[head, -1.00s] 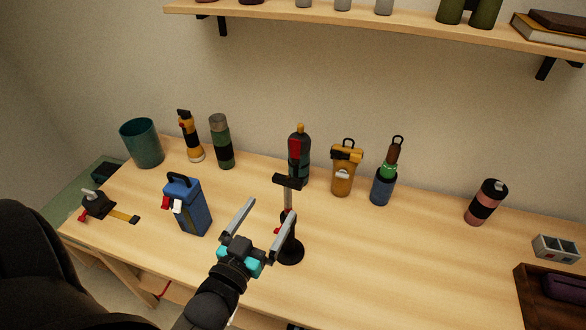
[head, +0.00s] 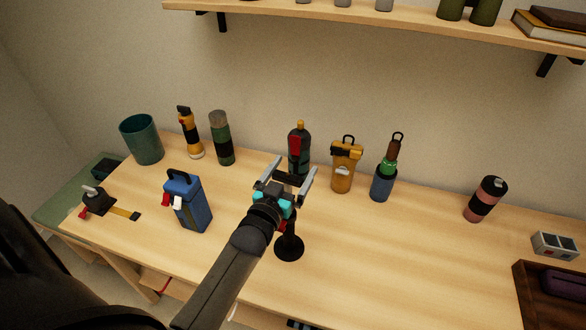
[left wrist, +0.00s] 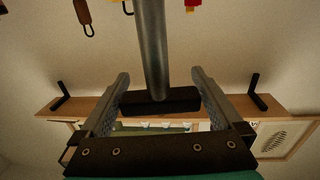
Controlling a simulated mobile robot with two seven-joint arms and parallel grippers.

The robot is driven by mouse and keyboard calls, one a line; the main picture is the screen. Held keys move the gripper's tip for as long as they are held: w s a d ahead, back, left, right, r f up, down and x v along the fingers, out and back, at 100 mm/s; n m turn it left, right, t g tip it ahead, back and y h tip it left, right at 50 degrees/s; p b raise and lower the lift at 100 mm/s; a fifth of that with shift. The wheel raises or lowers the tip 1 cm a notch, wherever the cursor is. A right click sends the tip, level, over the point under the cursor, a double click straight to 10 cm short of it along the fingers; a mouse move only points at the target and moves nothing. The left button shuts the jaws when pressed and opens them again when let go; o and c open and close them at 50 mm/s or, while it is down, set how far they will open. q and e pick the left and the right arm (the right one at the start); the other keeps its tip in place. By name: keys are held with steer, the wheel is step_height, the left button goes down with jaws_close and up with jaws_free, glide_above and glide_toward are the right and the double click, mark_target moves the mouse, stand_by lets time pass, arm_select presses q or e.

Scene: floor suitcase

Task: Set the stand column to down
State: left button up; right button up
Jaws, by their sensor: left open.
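The stand (head: 289,248) has a round black base on the bench, with a dark crossbar on top. In the left wrist view its grey column (left wrist: 152,45) ends in the black crossbar (left wrist: 160,101), which lies between the fingers. My left gripper (head: 293,168) is open at the top of the stand, its fingers either side of the column. Whether a finger touches the crossbar I cannot tell. In the head view my gripper and arm hide most of the column. My right gripper is not in view.
Behind the stand are a dark bottle (head: 299,150), a yellow canister (head: 343,170) and a blue-based bottle holder (head: 383,185). A blue box (head: 190,208) stands to the left. A wall shelf (head: 350,22) hangs above.

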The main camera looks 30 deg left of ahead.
arm_select(q)
steer(key=shift+w, duration=0.1)
steer(key=shift+c, duration=0.2)
jaws_close()
stand_by(0.6)
